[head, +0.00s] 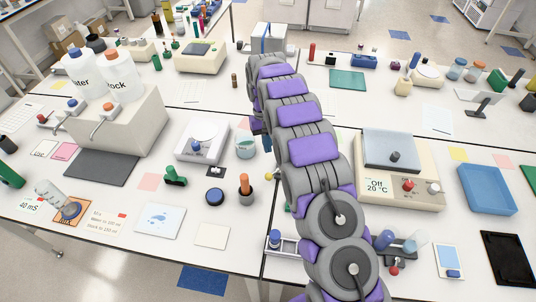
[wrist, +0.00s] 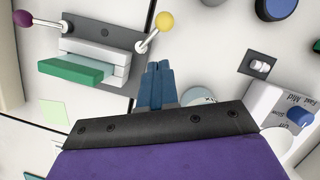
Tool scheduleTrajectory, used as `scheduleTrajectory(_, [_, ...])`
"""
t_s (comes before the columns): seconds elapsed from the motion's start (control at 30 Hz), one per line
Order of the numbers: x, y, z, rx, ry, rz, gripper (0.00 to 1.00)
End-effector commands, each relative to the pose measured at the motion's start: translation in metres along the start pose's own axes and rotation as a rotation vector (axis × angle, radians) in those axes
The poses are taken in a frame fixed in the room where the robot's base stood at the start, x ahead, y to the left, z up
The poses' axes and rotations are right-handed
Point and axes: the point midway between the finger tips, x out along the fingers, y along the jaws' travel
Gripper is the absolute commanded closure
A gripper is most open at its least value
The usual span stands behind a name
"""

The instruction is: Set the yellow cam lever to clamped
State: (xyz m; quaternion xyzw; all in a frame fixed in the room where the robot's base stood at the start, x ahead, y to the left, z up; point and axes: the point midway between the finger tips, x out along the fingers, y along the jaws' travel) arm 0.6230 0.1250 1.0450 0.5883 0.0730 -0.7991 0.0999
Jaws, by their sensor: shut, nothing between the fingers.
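The yellow cam lever (wrist: 165,21) shows in the wrist view as a yellow ball on a short pale rod. The rod rises from the right end of a dark grey plate (wrist: 103,31) and points up and right. A similar lever with a purple ball (wrist: 22,18) stands at the plate's left end. Pale blocks and a green block (wrist: 70,71) lie between the levers. My gripper (wrist: 158,65) has its blue fingers together and empty, below the yellow ball in the picture and apart from it. In the head view my arm hides most of the fixture.
In the wrist view, a white device with a blue knob (wrist: 299,116) and a small switch (wrist: 260,66) lie to the right.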

Motion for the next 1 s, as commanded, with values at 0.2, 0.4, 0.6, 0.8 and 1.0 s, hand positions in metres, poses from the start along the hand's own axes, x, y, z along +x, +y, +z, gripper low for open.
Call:
scheduleTrajectory(0.2, [-0.034, 0.0, -0.002, 0.0, 0.007, 0.0, 1.0])
scheduleTrajectory(0.4, [-0.064, -0.001, -0.001, -0.001, 0.002, 0.0, 1.0])
scheduleTrajectory(0.6, [-0.089, 0.0, 0.001, 0.0, 0.001, 0.001, 1.0])
scheduleTrajectory(0.8, [-0.1, 0.0, 0.0, -0.001, -0.002, 0.0, 1.0])
scheduleTrajectory(1.0, [-0.105, 0.0, 0.0, 0.0, -0.003, 0.0, 1.0])
